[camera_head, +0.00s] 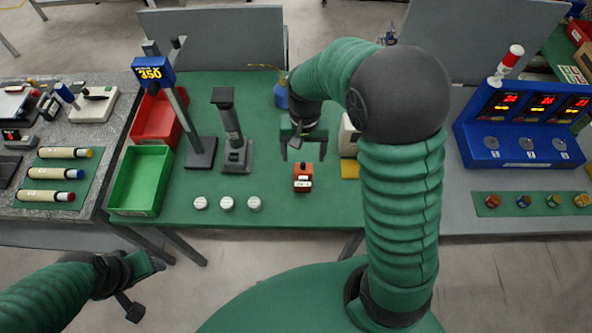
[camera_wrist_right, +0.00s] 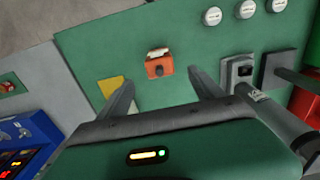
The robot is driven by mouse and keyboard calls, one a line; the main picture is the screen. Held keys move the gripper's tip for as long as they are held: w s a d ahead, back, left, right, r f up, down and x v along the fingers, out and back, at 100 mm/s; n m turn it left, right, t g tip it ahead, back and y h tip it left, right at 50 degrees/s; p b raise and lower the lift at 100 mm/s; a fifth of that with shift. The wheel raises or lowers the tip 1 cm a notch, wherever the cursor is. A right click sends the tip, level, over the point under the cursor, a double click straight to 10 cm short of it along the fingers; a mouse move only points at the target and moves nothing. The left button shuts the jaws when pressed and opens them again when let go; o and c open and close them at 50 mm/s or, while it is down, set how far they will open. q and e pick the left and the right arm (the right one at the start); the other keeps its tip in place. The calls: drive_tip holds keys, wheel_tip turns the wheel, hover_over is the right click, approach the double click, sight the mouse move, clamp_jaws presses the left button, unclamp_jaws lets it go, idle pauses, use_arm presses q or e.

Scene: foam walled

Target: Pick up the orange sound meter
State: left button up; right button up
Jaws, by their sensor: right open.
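The orange sound meter (camera_head: 302,178) is a small box with a pale label on the green tabletop (camera_head: 270,204), near the middle of the table. It also shows in the right wrist view (camera_wrist_right: 158,66). My right gripper (camera_head: 304,156) is open and empty, above and a little behind the sound meter. In the right wrist view the two fingers (camera_wrist_right: 163,88) point toward it, one to each side, with a gap between them and the meter. My left gripper (camera_head: 143,284) is off the table at the lower left; its jaw state is unclear.
Several white round discs (camera_head: 227,203) lie left of the meter. A dark stand (camera_head: 236,140), a post with a blue 350 display (camera_head: 153,72), and red (camera_head: 157,118) and green (camera_head: 140,181) bins stand further left. A yellow block (camera_head: 349,168) sits right of the meter, beside my forearm.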

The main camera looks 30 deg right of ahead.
sight(301, 170)
drive_tip(key=f, duration=0.6)
drive_tip(key=shift+a+f, duration=0.2)
drive_tip(key=shift+a, duration=0.15)
drive_tip(key=f+p, duration=0.1)
drive_tip(key=f, duration=0.2)
drive_tip(key=d+f, duration=0.1)
drive_tip(key=f, duration=0.2)
drive_tip(key=shift+d+p, duration=0.2)
drive_tip(key=shift+p, duration=0.15)
drive_tip(key=shift+f, duration=0.3)
drive_tip(key=shift+w+a, duration=0.1)
drive_tip(key=shift+a, duration=0.35)
drive_tip(key=c, duration=0.5)
drive_tip(key=shift+d, duration=0.25)
drive_tip(key=c, duration=0.9)
use_arm(q)
drive_tip(key=shift+a+r, duration=0.2)
drive_tip(key=shift+r, duration=0.6)
use_arm(e)
drive_tip(key=shift+c, duration=1.3)
